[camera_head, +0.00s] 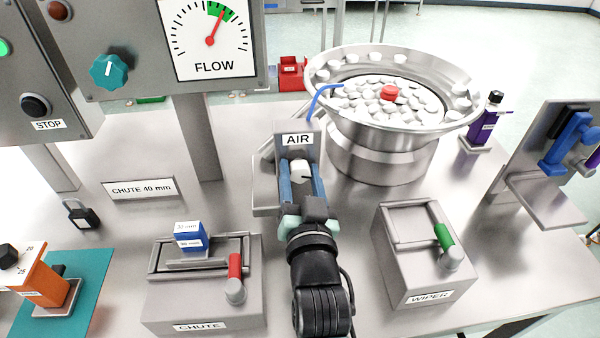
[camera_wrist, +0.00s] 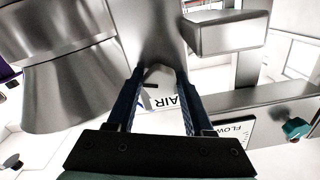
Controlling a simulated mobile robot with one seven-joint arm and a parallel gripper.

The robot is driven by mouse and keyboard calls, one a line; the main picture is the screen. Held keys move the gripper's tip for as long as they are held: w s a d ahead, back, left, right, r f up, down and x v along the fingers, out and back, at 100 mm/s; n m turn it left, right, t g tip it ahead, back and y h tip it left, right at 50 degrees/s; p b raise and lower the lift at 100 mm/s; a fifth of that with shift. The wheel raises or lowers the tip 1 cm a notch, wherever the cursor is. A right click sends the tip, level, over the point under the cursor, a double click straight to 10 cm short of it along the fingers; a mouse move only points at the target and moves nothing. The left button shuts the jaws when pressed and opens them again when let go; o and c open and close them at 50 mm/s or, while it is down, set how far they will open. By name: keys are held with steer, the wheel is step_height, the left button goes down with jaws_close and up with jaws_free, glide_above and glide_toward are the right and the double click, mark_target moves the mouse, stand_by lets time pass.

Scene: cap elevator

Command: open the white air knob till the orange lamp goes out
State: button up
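The white air knob (camera_head: 300,170) sits on the grey block below the AIR label (camera_head: 297,140), with a dark mark on it. My gripper (camera_head: 302,176) reaches it from the front, one blue finger on each side. In the wrist view the knob (camera_wrist: 160,76) fills the gap between the fingertips, and the fingers look shut on it. The flow gauge (camera_head: 212,40) has its red needle up and right, in the green band. No lit orange lamp shows. A dark reddish-brown round lamp or button (camera_head: 57,10) is at the top left.
The metal bowl (camera_head: 345,130) with white caps and one red cap stands behind right. The chute box (camera_head: 205,300) with its red handle is left of my arm, the wiper box (camera_head: 425,275) with its green handle right. A teal knob (camera_head: 109,70) is on the panel.

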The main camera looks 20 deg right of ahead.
steer(key=o, duration=0.3)
steer(key=b+v, duration=0.1)
steer(key=v, duration=1.2)
steer(key=shift+r, duration=0.1)
steer(key=shift+r, duration=0.1)
steer(key=w+a+r+n+t+y+p, duration=0.1)
steer(key=a+r+n+t+p, duration=0.15)
steer(key=r, duration=0.95)
steer(key=w+a+r+n+t+y+p, duration=0.1)
steer(key=w+a+r+t+p, duration=0.15)
steer(key=r, duration=0.85)
steer(key=w+a+r+n+t+y+p, duration=0.15)
steer(key=a+r, duration=0.25)
steer(key=r, duration=0.8)
steer(key=s+a+r+t, duration=0.1)
steer(key=r, duration=0.3)
steer(key=s+a+r+n+t+y+p, duration=0.1)
steer(key=s+r, duration=0.1)
steer(key=r, duration=0.3)
steer(key=s+a+r+t+p, duration=0.1)
steer(key=s+r, duration=0.1)
steer(key=r, duration=0.3)
steer(key=shift+s+a+r+n+t+y, duration=0.2)
steer(key=shift+s+a+n+t+y, duration=0.1)
steer(key=shift+a, duration=0.1)
